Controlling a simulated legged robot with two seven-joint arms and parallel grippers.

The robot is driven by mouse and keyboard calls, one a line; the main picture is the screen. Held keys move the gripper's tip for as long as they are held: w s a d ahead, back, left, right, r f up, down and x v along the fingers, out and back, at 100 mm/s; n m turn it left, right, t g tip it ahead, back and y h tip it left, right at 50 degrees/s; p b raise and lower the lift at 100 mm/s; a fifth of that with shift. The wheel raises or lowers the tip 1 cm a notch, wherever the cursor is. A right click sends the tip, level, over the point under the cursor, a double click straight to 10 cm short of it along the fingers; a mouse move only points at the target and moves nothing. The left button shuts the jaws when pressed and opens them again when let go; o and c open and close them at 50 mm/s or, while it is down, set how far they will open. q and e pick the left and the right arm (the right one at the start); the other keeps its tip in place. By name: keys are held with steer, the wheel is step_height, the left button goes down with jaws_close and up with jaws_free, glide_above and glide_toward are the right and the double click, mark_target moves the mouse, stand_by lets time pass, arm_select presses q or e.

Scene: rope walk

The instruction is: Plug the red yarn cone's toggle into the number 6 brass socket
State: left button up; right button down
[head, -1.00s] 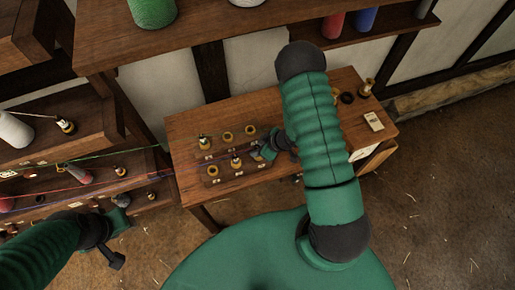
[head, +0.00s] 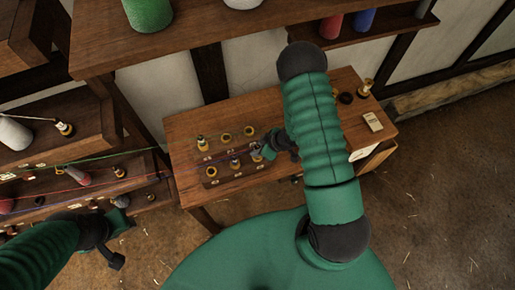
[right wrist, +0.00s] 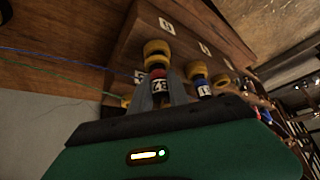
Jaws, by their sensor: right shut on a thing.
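My right gripper (head: 264,151) is shut on a toggle with a red band and a number tag (right wrist: 158,86). In the right wrist view the toggle's far end lines up with a brass socket ring (right wrist: 156,48); I cannot tell whether it is inside. In the head view this is at the front right of the socket board (head: 222,176). The ring's number is not clearly readable.
Toggles stand in a back-left socket (head: 202,143) and a front-middle socket (head: 235,163). Two back sockets (head: 226,137) (head: 249,132) look empty. Blue and green lines (right wrist: 75,65) run close by the gripper. A white card (head: 373,121) lies at the table's right.

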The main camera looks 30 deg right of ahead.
steer(key=shift+d, duration=0.1)
steer(key=shift+f+b, duration=0.3)
steer(key=shift+f, duration=0.05)
steer(key=shift+f, duration=0.25)
steer(key=c, duration=1.5)
jaws_free()
steer(key=shift+c, duration=0.2)
steer(key=p+v, duration=0.3)
steer(key=v, duration=0.1)
steer(key=shift+s+r, duration=0.15)
steer(key=shift+r, duration=0.2)
steer(key=p+v, duration=0.5)
steer(key=v, duration=0.1)
steer(key=shift+s, duration=0.2)
steer(key=shift+d, duration=0.1)
